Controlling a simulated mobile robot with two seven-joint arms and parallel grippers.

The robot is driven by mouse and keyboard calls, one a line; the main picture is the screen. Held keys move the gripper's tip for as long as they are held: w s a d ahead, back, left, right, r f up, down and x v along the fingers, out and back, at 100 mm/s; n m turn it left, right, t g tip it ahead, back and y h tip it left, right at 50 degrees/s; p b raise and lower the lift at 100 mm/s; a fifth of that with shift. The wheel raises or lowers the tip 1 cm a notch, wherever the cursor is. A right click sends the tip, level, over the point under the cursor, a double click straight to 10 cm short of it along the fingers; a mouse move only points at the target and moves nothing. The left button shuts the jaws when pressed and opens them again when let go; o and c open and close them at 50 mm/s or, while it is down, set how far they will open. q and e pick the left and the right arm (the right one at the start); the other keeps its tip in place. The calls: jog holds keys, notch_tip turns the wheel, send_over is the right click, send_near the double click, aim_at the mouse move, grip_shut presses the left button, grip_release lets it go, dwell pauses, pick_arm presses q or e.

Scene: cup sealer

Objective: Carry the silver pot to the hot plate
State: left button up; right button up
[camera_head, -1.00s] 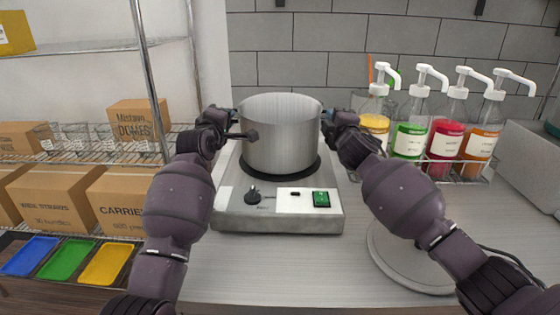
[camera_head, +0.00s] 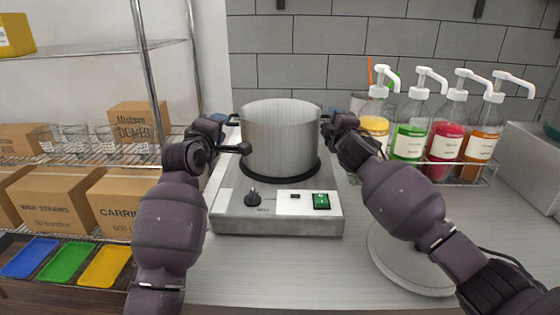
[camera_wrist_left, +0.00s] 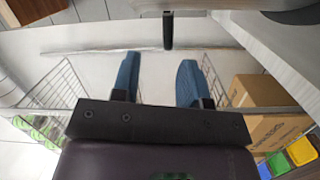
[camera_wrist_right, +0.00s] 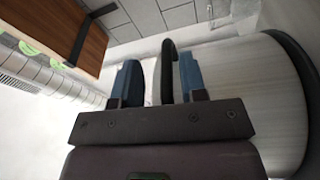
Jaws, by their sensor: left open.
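The silver pot (camera_head: 281,140) stands upright on the dark round burner of the hot plate (camera_head: 231,216). My left gripper (camera_head: 219,120) is open and empty, just left of the pot, with its blue fingers drawn back from the handle. In the left wrist view, the dark handle (camera_wrist_left: 168,30) lies beyond the open fingertips (camera_wrist_left: 157,75). My right gripper (camera_head: 337,117) is at the pot's right handle. In the right wrist view, that handle (camera_wrist_right: 168,72) lies between the blue fingers (camera_wrist_right: 160,78), with gaps on both sides, so they are open around it.
Sauce bottles with white pumps (camera_head: 410,140) stand in a rack to the right. A round grey disc (camera_head: 410,268) lies at the right front of the counter. Wire shelves with boxes (camera_head: 60,200) and coloured trays (camera_head: 65,262) are to the left. The counter front is mostly clear.

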jog(key=shift+s, duration=0.1)
pick_arm(q)
jog(key=v, duration=0.7)
pick_arm(e)
jog(key=s+d+f, duration=0.1)
jog(key=s, duration=1)
jog(key=shift+s+d, duration=0.35)
jog(key=shift+d, duration=0.05)
pick_arm(q)
jog(key=shift+r, duration=0.15)
